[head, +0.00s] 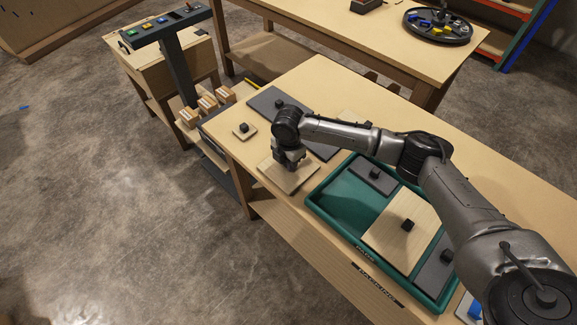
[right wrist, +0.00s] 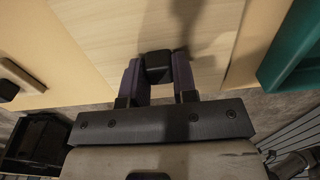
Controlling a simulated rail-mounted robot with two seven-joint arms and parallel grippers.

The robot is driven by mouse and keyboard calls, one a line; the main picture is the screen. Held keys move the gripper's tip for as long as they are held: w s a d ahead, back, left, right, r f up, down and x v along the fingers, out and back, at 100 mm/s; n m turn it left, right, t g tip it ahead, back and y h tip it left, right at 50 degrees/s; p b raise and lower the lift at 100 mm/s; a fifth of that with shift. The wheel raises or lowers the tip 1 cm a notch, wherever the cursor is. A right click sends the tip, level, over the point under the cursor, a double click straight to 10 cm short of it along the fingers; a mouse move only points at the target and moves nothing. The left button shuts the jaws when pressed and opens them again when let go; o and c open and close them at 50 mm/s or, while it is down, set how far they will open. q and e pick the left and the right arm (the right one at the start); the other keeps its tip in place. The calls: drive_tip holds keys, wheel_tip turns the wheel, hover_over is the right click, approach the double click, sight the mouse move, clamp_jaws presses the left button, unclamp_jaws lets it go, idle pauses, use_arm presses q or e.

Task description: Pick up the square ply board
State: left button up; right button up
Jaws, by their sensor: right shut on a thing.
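The square ply board (head: 283,180) is a pale wooden plate with a black knob on top. It is at the near edge of the workbench, left of the green tray. My right gripper (head: 290,166) points down over it. In the right wrist view, the fingers of this gripper (right wrist: 157,75) are shut on the black knob (right wrist: 157,62), and the board (right wrist: 112,30) spreads out beneath. I cannot tell whether the board touches the bench. The gripper hides the knob in the head view. My left gripper is not in view.
The green tray (head: 337,215) holds a large ply board (head: 404,236) and grey boards with knobs. A small ply piece (head: 244,131) and a long dark board (head: 268,99) lie on the bench (head: 318,82). A button console (head: 165,27) stands behind left.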

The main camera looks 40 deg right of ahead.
clamp_jaws()
drive_tip(key=shift+r, duration=0.15)
